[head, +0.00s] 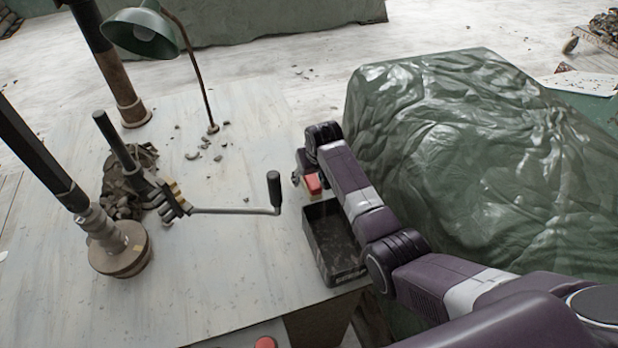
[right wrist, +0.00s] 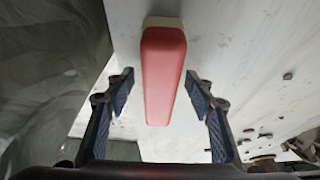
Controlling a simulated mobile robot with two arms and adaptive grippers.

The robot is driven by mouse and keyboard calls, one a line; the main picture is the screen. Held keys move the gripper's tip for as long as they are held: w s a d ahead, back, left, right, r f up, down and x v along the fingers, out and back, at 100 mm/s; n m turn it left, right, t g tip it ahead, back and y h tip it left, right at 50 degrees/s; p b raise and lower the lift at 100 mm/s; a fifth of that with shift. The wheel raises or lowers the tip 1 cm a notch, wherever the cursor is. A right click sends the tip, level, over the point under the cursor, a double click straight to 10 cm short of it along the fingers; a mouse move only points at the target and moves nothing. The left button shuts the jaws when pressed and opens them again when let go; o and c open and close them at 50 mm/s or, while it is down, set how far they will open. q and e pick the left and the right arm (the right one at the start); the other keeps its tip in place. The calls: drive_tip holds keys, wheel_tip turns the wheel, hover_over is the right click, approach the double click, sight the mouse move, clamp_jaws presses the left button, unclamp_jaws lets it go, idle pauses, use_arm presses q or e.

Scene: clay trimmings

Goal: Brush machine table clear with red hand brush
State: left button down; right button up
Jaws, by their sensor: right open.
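The red hand brush (head: 313,184) is at the right edge of the pale machine table (head: 235,255), just beyond the dark bin. In the right wrist view its red handle (right wrist: 162,75) lies between the fingers of my right gripper (right wrist: 159,92), with a pale part at its far end. The fingers are open, with a gap on each side of the handle. In the head view my right gripper (head: 305,177) is partly hidden by its own arm. Grey clay crumbs (head: 204,150) lie scattered on the table. My left gripper is not in view.
A dark open bin (head: 335,262) with bits inside stands at the table's right edge. A crank handle (head: 235,210), a column base (head: 122,248) and a green lamp (head: 143,32) stand on the left. A green sheet-covered bulk (head: 450,150) is right of my arm.

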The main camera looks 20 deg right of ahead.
drive_tip(key=shift+f, duration=0.15)
drive_tip(key=shift+c, duration=0.6)
drive_tip(key=c, duration=1.2)
